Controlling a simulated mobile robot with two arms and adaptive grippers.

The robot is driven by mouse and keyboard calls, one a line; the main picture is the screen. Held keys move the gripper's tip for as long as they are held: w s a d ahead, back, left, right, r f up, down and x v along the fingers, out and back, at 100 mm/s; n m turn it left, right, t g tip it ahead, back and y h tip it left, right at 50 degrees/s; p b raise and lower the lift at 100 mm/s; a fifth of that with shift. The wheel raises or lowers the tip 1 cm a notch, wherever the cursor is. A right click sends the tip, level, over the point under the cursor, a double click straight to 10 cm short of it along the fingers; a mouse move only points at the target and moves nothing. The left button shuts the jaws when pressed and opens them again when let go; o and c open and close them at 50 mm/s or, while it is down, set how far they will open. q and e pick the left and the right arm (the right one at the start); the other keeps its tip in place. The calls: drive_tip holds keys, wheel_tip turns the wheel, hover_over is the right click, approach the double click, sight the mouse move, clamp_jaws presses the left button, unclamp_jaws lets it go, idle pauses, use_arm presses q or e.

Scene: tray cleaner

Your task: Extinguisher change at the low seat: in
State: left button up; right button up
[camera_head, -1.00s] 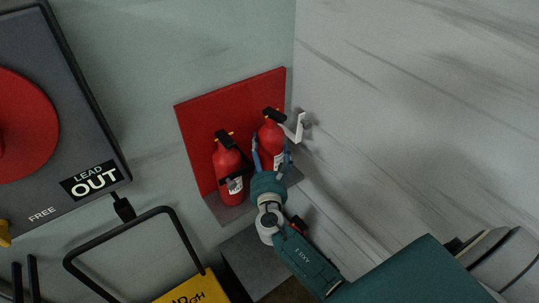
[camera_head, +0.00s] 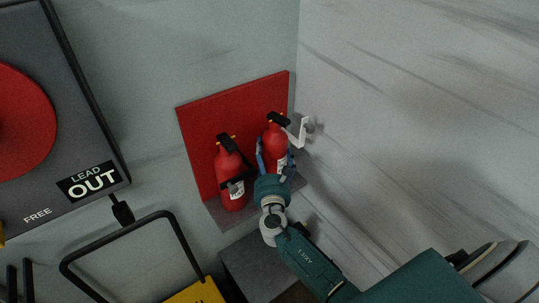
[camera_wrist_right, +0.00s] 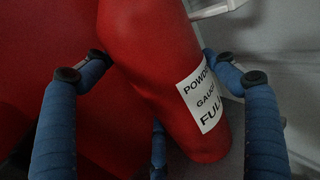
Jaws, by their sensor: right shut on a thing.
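Two red extinguishers with black tops are at a red backboard (camera_head: 203,130) above a small grey ledge (camera_head: 213,207). The left extinguisher (camera_head: 226,164) stands on the ledge, with a black band around it. The right extinguisher (camera_head: 271,140) is between the blue fingers of my right gripper (camera_head: 275,160), which is shut on it. In the right wrist view this extinguisher (camera_wrist_right: 155,60) looks tilted; its white label reads "POWDER GAUGE FULL". My right gripper's fingers (camera_wrist_right: 160,73) lie on either side of it. My left gripper is not in view.
A white bracket (camera_head: 299,130) sticks out from the right wall close beside the right extinguisher. A dark panel (camera_head: 85,120) marked "LEAD OUT" is at left. A yellow thing with a black handle (camera_head: 178,235) and a grey box (camera_head: 250,262) are below.

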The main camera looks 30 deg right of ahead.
drive_tip(key=shift+w+r, duration=0.1)
drive_tip(key=shift+r, duration=0.35)
drive_tip(key=o, duration=1.9)
drive_tip(key=shift+c, duration=0.2)
drive_tip(key=shift+f, duration=0.1)
drive_tip(key=shift+s+a+f, duration=0.1)
drive_tip(key=shift+s+f, duration=0.2)
drive_tip(key=shift+f, duration=0.2)
drive_tip(key=v, duration=1.1)
drive_tip(key=shift+s+a+r, duration=0.2)
drive_tip(key=shift+s+r, duration=0.15)
drive_tip(key=shift+r, duration=0.15)
